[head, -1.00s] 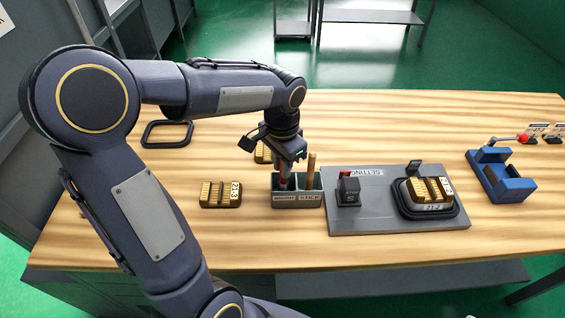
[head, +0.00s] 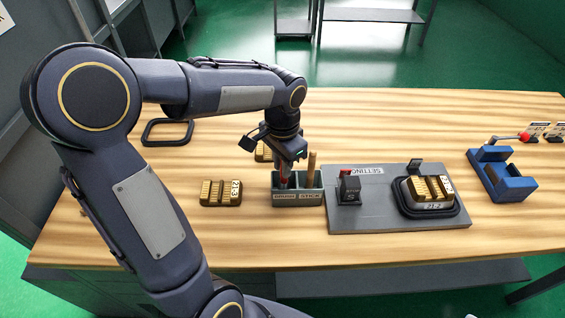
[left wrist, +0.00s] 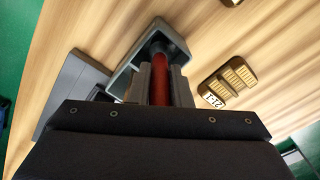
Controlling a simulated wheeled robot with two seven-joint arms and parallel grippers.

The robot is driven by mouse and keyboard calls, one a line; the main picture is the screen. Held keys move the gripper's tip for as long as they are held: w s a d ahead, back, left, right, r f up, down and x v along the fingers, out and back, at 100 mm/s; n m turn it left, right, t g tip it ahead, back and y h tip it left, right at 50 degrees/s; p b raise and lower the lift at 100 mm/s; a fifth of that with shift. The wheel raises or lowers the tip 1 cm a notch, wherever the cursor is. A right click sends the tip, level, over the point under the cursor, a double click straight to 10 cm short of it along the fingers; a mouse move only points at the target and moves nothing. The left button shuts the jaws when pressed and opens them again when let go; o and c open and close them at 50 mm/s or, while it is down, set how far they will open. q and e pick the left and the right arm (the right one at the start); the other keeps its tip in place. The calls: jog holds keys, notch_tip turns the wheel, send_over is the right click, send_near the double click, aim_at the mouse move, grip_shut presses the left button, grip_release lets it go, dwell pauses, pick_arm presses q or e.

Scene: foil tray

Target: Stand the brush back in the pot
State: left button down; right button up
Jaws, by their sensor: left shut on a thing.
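The pot (head: 310,199) is a grey-green holder with two compartments, labelled in front for brush and stick. My left gripper (head: 286,176) is over its left compartment, pointing down. It is shut on the brush, whose red handle shows between the fingers in the left wrist view (left wrist: 162,82). The brush stands about upright, its dark lower end reaching into the compartment of the pot (left wrist: 122,80). Whether it touches the floor of the pot is hidden. A wooden stick (head: 311,170) stands in the right compartment. My right gripper is not in view.
A grey board (head: 385,217) lies close right of the pot, bearing a small dark block (head: 349,188) and a ridged brass piece on a black base (head: 427,210). Another brass piece (head: 221,193) lies left of the pot. A blue fixture (head: 500,175) stands far right.

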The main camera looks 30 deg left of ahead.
pick_arm(q)
jog(key=c, duration=0.8)
grip_release()
jog(key=shift+o, duration=0.2)
jog(key=shift+r, duration=0.1)
jog(key=shift+r+p, duration=3.9)
jog(key=shift+r, duration=0.55)
jog(key=shift+s+f, duration=0.1)
